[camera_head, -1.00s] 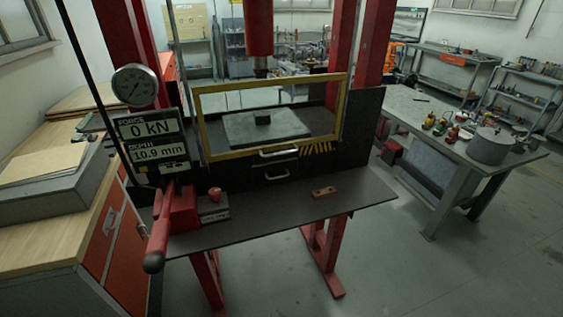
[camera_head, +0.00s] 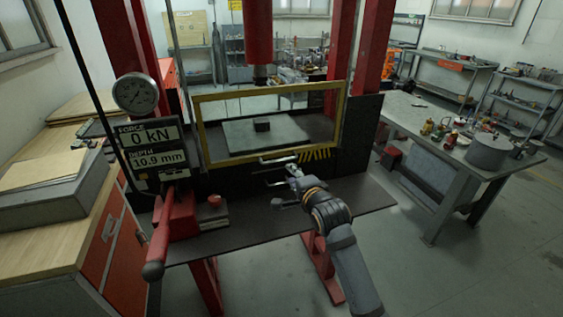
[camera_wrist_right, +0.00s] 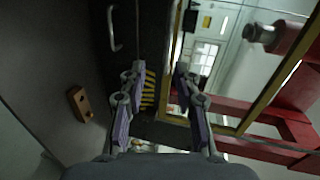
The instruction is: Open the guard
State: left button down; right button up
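The guard is a yellow-framed clear panel (camera_head: 197,118) across the front of the red press, standing down over its opening. It has a silver bar handle (camera_head: 265,160) at its lower edge. My right gripper (camera_head: 284,174) is just in front of and below that handle, apart from it as far as I can tell. In the right wrist view, the gripper (camera_wrist_right: 156,75) is open and empty, its fingers pointing toward the dark front with yellow stripes. The guard's yellow frame (camera_wrist_right: 256,100) is on the right there. A silver handle (camera_wrist_right: 113,28) shows at upper left. My left gripper is out of view.
A red lever (camera_head: 160,240) and a small block with a red knob (camera_head: 213,206) are left on the dark shelf (camera_head: 245,228). A brown block (camera_wrist_right: 80,103) lies on the shelf. A grey bench (camera_head: 425,125) stands at right.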

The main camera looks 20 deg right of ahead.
aim_at(282, 160)
jog(key=shift+m, duration=0.3)
jog(key=p+x, duration=0.1)
jog(key=x, duration=0.2)
jog(key=p+x, duration=0.1)
jog(key=x, duration=0.3)
jog(key=r+p+x, duration=0.1)
jog(key=x, duration=0.2)
jog(key=shift+w+d, duration=0.1)
jog(key=shift+w, duration=0.4)
jog(key=shift+c, duration=0.2)
grip_shut()
jog(key=shift+f, duration=0.1)
